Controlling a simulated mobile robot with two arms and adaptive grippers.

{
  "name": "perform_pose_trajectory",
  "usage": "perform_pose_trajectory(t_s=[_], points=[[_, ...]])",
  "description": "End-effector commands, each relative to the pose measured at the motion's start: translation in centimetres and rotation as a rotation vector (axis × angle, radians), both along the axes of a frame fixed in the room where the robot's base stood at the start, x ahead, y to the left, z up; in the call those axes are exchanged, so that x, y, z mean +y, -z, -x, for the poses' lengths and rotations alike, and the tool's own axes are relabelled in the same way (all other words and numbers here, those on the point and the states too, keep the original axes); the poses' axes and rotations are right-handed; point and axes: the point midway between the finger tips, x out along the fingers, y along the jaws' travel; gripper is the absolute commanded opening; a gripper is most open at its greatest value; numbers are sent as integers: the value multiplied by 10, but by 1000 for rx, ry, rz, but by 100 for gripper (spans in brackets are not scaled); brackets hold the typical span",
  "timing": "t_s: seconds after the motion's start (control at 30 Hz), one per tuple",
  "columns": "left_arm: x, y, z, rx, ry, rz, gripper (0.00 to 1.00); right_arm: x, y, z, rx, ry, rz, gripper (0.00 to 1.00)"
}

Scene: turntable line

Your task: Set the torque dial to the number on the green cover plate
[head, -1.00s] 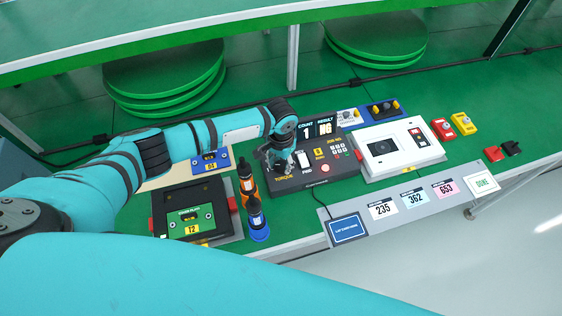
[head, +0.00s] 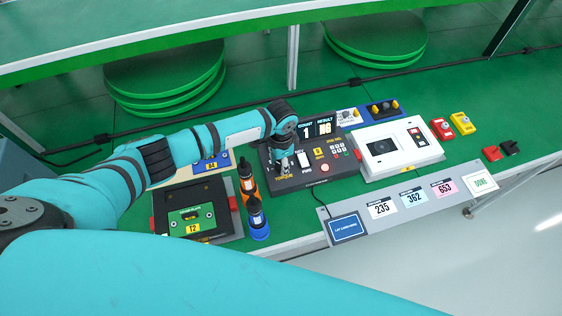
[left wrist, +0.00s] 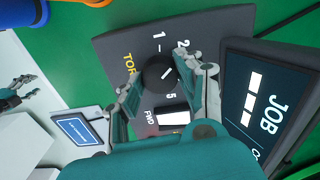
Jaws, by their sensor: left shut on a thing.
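The green cover plate (head: 183,216) lies on a black fixture at the left and has a yellow label that reads T2. The torque dial (left wrist: 158,72) is a black round knob with a white pointer line, on the dark control box (head: 330,183). The numbers 1, 2 and 5 show around it; the pointer slants toward the 2 side. My left gripper (left wrist: 166,84) has its fingers on both sides of the dial and is shut on it; it also shows over the box in the head view (head: 284,167). My right gripper (left wrist: 32,90) shows at the left wrist view's edge, fingers apart.
An orange driver (head: 246,184) and a blue driver (head: 257,220) stand left of the control box. A white device (head: 395,153) stands right of it. A grey card strip (head: 400,216) runs along the front.

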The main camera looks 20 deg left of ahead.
Motion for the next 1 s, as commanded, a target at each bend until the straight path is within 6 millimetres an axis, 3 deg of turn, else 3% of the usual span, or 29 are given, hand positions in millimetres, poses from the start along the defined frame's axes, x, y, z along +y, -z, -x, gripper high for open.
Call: perform_pose_trajectory(t_s=[0.37,0.4,0.57,0.87,1.0], points=[[0,0,-1,-2,4,-1,5,0,0,0,0,0,0,53],[0,0,-1,-2,3,0,41,0,0,0,0,0,0,53],[0,0,-1,-1,3,0,60,0,0,0,0,0,0,53],[0,-3,-1,-2,4,1,60,-4,0,0,0,-1,4,53],[0,-19,-1,-4,5,2,60,-2,0,0,-1,0,3,53]])
